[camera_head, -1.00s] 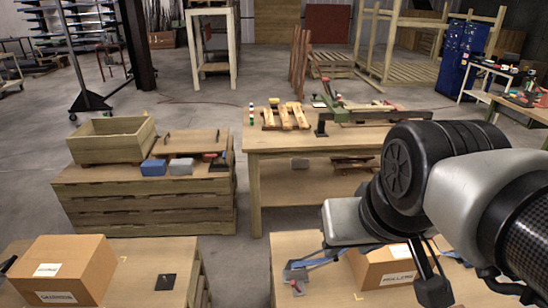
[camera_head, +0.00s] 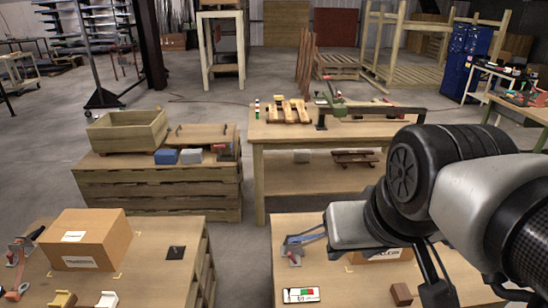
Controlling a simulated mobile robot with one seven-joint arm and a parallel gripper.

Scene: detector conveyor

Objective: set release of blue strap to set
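The blue strap (camera_head: 304,238) shows as a short blue band on the right near table (camera_head: 345,285). A small grey buckle or release (camera_head: 294,255) stands at its left end; its setting is too small to tell. The strap runs right toward a cardboard box (camera_head: 380,256), where my arm hides its middle. My gripper (camera_head: 474,288) hangs at the lower right, to the right of the box and well away from the release. Its two dark fingers are spread apart, with nothing visible between them.
The left near table holds a cardboard box (camera_head: 85,240), an orange strap fitting (camera_head: 20,252) and a black pad (camera_head: 176,253). A floor gap separates the tables.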

